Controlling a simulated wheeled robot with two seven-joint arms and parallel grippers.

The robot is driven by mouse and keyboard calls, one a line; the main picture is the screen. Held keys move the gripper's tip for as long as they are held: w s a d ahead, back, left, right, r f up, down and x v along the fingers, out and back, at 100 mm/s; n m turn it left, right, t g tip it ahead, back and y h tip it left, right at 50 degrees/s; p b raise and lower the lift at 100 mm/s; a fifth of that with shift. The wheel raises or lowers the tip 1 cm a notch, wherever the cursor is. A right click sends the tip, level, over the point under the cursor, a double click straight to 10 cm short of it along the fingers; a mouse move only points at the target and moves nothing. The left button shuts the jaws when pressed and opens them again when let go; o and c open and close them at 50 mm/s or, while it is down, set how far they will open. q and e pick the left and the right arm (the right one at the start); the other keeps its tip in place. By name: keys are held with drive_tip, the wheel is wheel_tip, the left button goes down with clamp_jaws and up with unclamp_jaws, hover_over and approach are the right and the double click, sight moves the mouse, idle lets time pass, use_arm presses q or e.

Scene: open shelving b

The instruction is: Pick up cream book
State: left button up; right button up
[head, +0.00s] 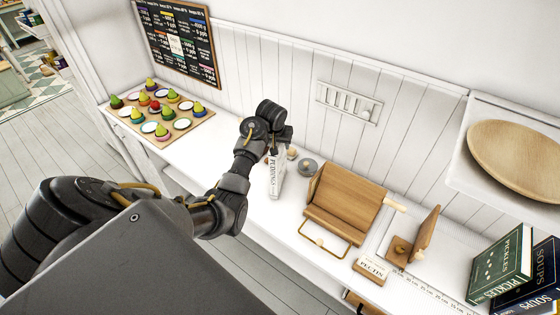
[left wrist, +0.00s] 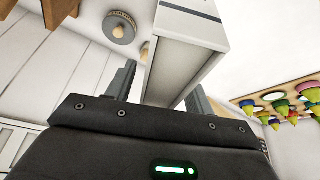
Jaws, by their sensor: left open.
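The cream book (head: 275,180), with "PUDDINGS" lettered on its spine, stands upright on the white counter. My left gripper (head: 280,143) is over its top end, reaching in from the left. In the left wrist view the book (left wrist: 185,65) runs between the two open fingers of my left gripper (left wrist: 163,85), one on each side. The left-hand finger looks close to the book; I cannot tell whether it touches. The book's lower part is out of the wrist view. My right gripper is not in view.
A grey round object (head: 307,168) stands close right of the book, then a wooden stand (head: 345,207) and a Pectin box (head: 371,270). Dark books (head: 502,265) are at the right end. A tray (head: 196,127) of colourful items is at the left. The wall (head: 290,80) is close behind.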

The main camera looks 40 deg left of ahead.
use_arm(q)
drive_tip(key=shift+w+f, duration=0.2)
drive_tip(key=shift+f, duration=0.1)
drive_tip(key=shift+c, duration=0.2)
clamp_jaws()
idle(0.3)
drive_tip(key=shift+r, duration=0.1)
